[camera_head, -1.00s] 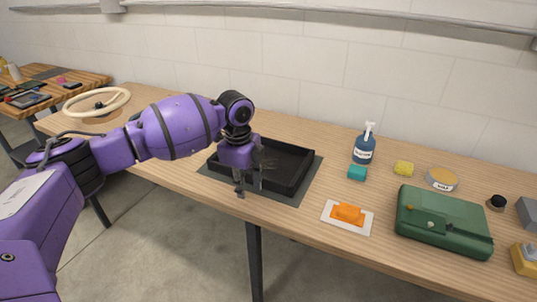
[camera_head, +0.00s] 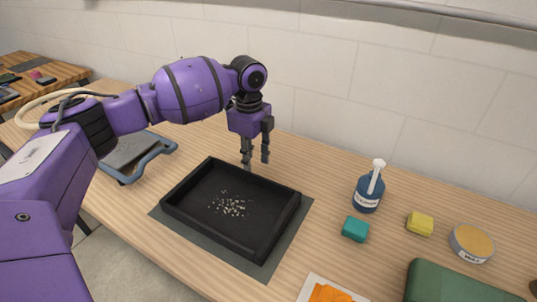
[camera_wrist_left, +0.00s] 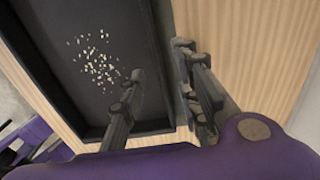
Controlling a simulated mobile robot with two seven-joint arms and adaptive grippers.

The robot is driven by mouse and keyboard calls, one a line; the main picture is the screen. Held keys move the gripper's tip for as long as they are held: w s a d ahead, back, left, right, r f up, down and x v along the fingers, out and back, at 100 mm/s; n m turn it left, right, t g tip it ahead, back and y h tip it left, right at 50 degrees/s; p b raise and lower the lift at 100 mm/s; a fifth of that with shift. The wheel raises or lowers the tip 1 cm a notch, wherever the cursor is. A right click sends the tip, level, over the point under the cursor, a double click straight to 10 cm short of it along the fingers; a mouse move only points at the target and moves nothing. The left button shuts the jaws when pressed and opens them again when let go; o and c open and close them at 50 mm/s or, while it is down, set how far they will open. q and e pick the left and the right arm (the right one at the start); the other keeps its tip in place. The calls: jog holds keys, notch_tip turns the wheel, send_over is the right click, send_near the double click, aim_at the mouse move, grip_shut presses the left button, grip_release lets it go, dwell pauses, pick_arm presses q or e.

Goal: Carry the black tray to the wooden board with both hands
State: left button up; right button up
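The black tray (camera_head: 232,205) lies flat on a dark grey mat (camera_head: 160,214) on the wooden table. Small pale bits (camera_head: 230,205) are scattered on its floor. My left gripper (camera_head: 256,162) points down at the tray's far wall, its two fingers apart and holding nothing. In the left wrist view one finger lies over the tray's (camera_wrist_left: 85,20) inside and the other beyond its wall; contact cannot be told. No separate wooden board shows clearly; a striped wooden top (camera_head: 60,66) stands at the far left. My right gripper is not in view.
A blue pump bottle (camera_head: 368,192), teal block (camera_head: 355,229), yellow sponge (camera_head: 420,223) and round tin (camera_head: 471,243) stand right of the tray. A green case (camera_head: 450,285) is at front right. A blue-framed item (camera_head: 130,155) lies left. The wall is close behind.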

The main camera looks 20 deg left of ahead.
aim_at(251, 173)
pick_arm(q)
jog(key=f, duration=0.7)
jog(key=shift+s+a, duration=0.2)
jog(key=shift+r, duration=0.1)
grip_shut()
jog(key=shift+w+r, duration=0.1)
jog(key=shift+r, duration=0.05)
